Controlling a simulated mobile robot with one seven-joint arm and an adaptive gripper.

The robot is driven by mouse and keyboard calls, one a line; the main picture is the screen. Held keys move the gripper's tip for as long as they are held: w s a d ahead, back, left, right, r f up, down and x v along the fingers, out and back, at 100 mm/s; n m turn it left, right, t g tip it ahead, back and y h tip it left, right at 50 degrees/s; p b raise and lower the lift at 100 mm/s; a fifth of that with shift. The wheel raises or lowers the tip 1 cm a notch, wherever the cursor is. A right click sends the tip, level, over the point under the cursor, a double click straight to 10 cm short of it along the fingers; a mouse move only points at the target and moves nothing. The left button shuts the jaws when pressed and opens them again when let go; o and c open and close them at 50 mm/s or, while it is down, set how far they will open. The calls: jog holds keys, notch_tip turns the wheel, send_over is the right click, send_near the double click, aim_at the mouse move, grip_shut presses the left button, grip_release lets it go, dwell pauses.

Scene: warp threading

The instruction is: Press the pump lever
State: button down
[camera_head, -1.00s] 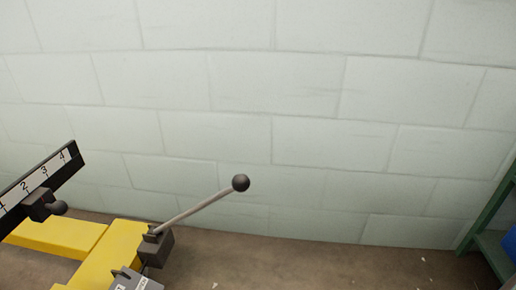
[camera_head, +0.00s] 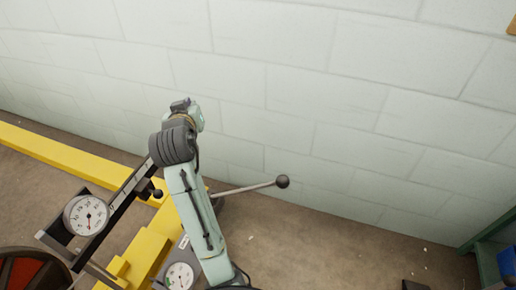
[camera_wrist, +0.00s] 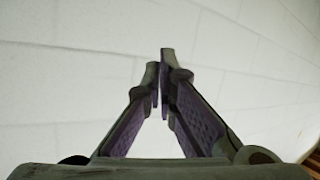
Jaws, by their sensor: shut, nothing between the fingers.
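The pump lever (camera_head: 245,189) is a thin grey rod with a dark ball knob (camera_head: 282,181) at its right end. It slants slightly up to the right, and its left end is hidden behind my arm. My arm rises in front of the yellow frame, left of the knob. My gripper shows in the wrist view (camera_wrist: 163,75), its two fingers closed together with nothing between them, pointing at the pale block wall. The lever is not in the wrist view, and my gripper is apart from the knob.
A yellow frame (camera_head: 75,158) stands on the brown floor, with a round dial gauge (camera_head: 86,215) and a smaller gauge (camera_head: 179,276). The block wall (camera_head: 300,90) lies behind. A green shelf (camera_head: 487,232) is at right. Floor right of the lever is mostly clear.

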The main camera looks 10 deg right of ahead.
jog(key=s+d+f+m+g+h, duration=0.4)
jog(key=s+d+f+g+h, duration=0.3)
jog(key=s+d+f+g, duration=0.3)
jog(key=s+d+f+p, duration=0.1)
jog(key=d, duration=0.2)
jog(key=shift+f+m, duration=0.25)
jog(key=shift+m, duration=0.05)
jog(key=p, duration=0.2)
send_over(274, 182)
notch_tip(274, 182, down, 9)
jog(key=shift+w+a+f, duration=0.1)
jog(key=shift+a, duration=0.05)
jog(key=shift+f, duration=0.3)
